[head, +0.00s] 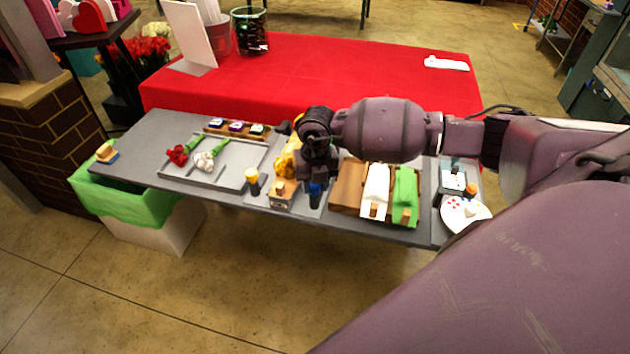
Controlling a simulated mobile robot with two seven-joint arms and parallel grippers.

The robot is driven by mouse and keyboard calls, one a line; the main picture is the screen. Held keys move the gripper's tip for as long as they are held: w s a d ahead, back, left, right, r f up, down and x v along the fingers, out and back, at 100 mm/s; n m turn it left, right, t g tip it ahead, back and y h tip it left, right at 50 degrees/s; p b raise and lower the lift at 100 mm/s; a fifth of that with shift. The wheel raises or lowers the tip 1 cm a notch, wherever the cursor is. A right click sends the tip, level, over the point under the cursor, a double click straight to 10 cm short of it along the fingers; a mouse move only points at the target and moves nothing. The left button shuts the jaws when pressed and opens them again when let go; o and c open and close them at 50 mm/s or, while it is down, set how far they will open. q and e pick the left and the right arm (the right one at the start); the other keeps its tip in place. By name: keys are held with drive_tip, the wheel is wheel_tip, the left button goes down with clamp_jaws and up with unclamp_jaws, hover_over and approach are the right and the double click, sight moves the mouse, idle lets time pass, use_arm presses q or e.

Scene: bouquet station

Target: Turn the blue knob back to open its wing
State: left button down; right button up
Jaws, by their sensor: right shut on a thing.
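The blue knob (316,196) stands on a dark post at the right end of a small grey fixture near the table's front edge. My right gripper (317,180) points down from above and is shut on the blue knob. The gripper hides the knob's upper part, and I cannot tell how far it is turned. A yellow knob (252,177) stands at the fixture's left end. A grey holder with a wooden block (283,194) sits between the knobs. A yellow flower (286,163) lies behind the holder, partly hidden by the gripper. My left gripper is not in view.
A grey tray (230,180) holds a red flower (177,154) and a white flower (205,160). Brown, white and green wraps (376,190) lie close right of the knob. A round white plate (462,214) is farther right. A red-covered table (330,70) stands behind.

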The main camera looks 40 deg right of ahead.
drive_tip(key=shift+r, duration=0.1)
idle(0.3)
drive_tip(key=o, duration=0.9)
drive_tip(key=r, duration=1)
drive_tip(key=shift+d+r, duration=0.2)
drive_tip(key=shift+r, duration=0.2)
